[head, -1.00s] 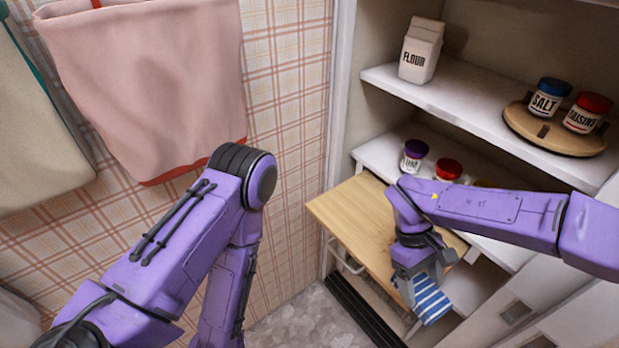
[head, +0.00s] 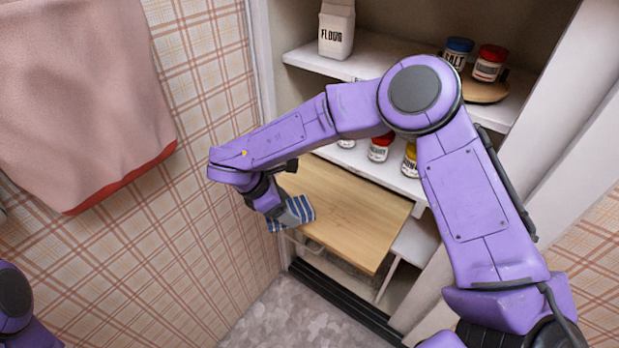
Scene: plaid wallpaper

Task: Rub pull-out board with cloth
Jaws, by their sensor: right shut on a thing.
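The pull-out board (head: 350,215) is a light wooden panel sticking out of the cupboard below the jar shelf. My right gripper (head: 287,213) is shut on a blue-and-white striped cloth (head: 304,207), at the board's left end. The cloth hangs around the fingertips and lies against or just over the board's left edge; whether it presses on the wood I cannot tell. My right arm passes over the back of the board and hides part of it. Of my left arm only a piece shows at the lower left corner; its gripper is out of view.
Above the board, a shelf holds several jars, among them a red-lidded one (head: 380,147). The upper shelf holds a flour carton (head: 336,28), a salt jar (head: 457,52) and a red-lidded jar (head: 489,63). A pink towel (head: 80,95) hangs on the plaid wall at left.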

